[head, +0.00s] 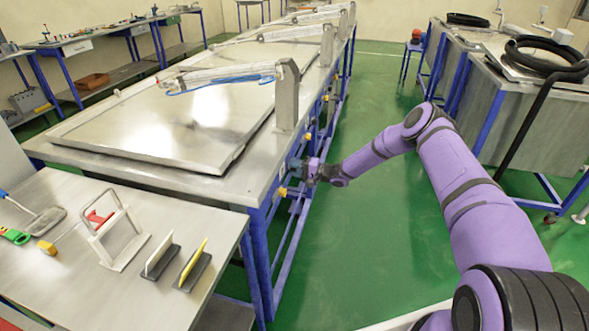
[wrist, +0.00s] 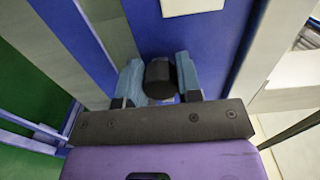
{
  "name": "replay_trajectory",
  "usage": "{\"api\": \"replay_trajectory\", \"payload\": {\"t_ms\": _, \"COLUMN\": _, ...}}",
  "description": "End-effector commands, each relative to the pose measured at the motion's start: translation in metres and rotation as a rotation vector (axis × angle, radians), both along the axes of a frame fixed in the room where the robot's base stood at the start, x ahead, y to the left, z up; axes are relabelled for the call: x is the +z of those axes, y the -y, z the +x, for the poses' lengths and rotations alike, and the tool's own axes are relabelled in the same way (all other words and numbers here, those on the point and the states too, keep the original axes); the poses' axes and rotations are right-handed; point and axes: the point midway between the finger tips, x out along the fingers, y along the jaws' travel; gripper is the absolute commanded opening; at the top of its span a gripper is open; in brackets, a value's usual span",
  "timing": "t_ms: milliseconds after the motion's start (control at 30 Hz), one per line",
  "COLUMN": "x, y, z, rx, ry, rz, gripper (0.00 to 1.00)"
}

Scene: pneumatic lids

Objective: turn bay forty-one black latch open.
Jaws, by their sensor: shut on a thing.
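The black latch (wrist: 159,79) shows in the wrist view as a short dark cylinder in front of a blue frame post (wrist: 185,30). My gripper (wrist: 158,64) has its two blue-grey fingers on either side of the latch and is shut on it. In the head view my gripper (head: 298,167) is at the right side of the near steel bench, below its top edge. The latch cannot be made out there behind the fingers. No bay number is readable.
Yellow knobs (head: 282,191) sit on the blue frame near my gripper. A large metal lid (head: 170,125) lies on the bench. A side table (head: 60,290) with tools stands at the front left. The green aisle (head: 375,240) is clear.

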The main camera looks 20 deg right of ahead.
Motion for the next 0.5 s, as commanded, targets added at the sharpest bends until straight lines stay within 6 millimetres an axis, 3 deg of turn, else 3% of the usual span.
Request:
{"api": "replay_trajectory", "payload": {"t_ms": 33, "x": -0.0011, "y": 0.0012, "z": -0.0003, "rx": -0.001, "ry": -0.001, "rz": -0.002, "gripper": 0.09}}
{"api": "replay_trajectory", "payload": {"t_ms": 67, "x": -0.0011, "y": 0.0012, "z": -0.0003, "rx": -0.001, "ry": -0.001, "rz": -0.002, "gripper": 0.39}}
{"api": "replay_trajectory", "payload": {"t_ms": 133, "x": -0.001, "y": 0.0011, "z": -0.0004, "rx": -0.001, "ry": -0.001, "rz": -0.002, "gripper": 0.55}}
{"api": "replay_trajectory", "payload": {"t_ms": 500, "x": -0.0004, "y": 0.0044, "z": -0.0021, "rx": -0.001, "ry": -0.001, "rz": 0.0, "gripper": 0.58}}
